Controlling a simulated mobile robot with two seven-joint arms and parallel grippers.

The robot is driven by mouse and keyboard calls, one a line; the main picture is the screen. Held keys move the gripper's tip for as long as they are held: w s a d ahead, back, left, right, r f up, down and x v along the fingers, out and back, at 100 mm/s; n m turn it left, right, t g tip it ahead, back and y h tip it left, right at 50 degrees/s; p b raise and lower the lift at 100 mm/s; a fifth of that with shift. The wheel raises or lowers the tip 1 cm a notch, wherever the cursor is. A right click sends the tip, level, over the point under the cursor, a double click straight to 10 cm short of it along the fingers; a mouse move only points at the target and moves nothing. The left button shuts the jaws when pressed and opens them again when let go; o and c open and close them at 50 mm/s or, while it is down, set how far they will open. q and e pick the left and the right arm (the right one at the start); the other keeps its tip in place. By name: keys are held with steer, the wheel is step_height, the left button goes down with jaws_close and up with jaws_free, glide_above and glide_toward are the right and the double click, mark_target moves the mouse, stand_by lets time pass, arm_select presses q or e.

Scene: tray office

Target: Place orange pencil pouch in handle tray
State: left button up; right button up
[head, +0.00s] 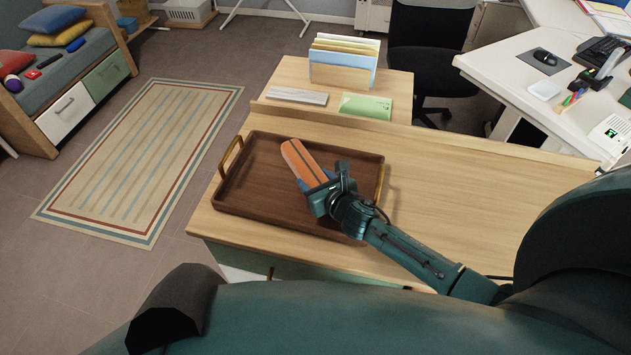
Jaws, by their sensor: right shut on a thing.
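The orange pencil pouch (301,161) has a dark stripe along it and is over the middle of the handle tray. My right gripper (318,187) is shut on its near end. I cannot tell whether the pouch touches the tray floor. The handle tray (250,182) is dark brown wood with a raised rim and brass-coloured handles at its left and right ends. It lies on the light wooden desk top, and my right arm crosses its near right corner. My left gripper is not in view.
The wooden desk top (470,190) is clear right of the tray. Behind it, past a raised ledge, are a file holder (342,70), a green envelope (366,106) and a grey flat item (297,96). A white desk (520,75) stands at the right.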

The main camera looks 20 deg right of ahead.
steer(key=shift+f, duration=0.1)
steer(key=o, duration=1.1)
steer(key=shift+r, duration=0.2)
arm_select(q)
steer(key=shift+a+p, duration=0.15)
steer(key=shift+p, duration=0.3)
arm_select(e)
steer(key=v, duration=1.2)
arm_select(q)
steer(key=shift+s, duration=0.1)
